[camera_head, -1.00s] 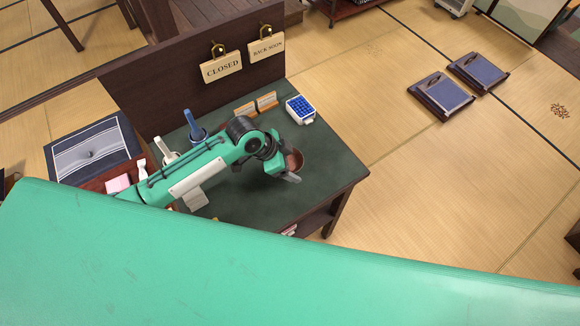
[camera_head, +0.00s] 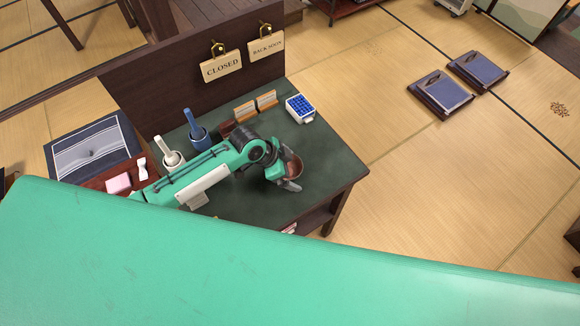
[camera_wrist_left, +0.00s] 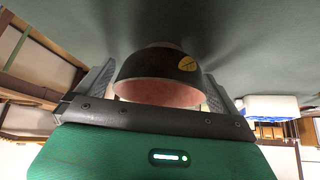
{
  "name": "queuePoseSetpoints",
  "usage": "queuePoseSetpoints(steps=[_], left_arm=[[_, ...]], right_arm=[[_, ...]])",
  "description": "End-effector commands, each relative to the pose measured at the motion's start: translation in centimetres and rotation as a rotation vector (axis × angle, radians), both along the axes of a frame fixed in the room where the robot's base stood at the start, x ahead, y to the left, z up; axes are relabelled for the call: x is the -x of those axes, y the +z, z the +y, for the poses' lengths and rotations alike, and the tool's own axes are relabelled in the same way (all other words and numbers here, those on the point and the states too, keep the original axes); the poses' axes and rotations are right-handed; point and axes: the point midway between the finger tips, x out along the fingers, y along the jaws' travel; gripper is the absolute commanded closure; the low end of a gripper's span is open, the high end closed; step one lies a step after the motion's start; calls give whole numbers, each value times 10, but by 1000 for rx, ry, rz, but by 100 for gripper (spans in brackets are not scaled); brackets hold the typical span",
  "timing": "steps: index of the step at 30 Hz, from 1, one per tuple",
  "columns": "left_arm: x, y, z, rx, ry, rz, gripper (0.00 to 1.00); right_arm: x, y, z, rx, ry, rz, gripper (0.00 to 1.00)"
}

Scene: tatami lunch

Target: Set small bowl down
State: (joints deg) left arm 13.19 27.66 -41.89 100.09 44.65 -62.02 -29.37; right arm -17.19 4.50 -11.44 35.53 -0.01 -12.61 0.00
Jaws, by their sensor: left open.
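The small bowl (camera_head: 295,168), reddish brown, is at the front right part of the dark green counter top (camera_head: 330,175). In the left wrist view the bowl (camera_wrist_left: 160,68) has a dark outside with a gold mark and a pinkish inside. That view is upside down, and the bowl's foot appears to rest on the counter. My left gripper (camera_head: 288,175) is open with its fingers on either side of the bowl. I cannot tell if a finger still touches it. The gripper partly hides the bowl in the head view. My right gripper is not in view.
The counter's right side is clear.

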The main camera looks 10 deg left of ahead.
Motion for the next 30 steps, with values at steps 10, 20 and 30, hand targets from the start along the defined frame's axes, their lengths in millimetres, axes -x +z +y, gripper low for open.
queuePoseSetpoints(steps=[10,20,30], left_arm=[[5,26,15,-1,-1,-3,1],[20,83,49,-2,-1,-4,1],[25,104,59,1,-1,0,1]], right_arm=[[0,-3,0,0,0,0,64],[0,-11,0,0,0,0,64],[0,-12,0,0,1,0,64]])
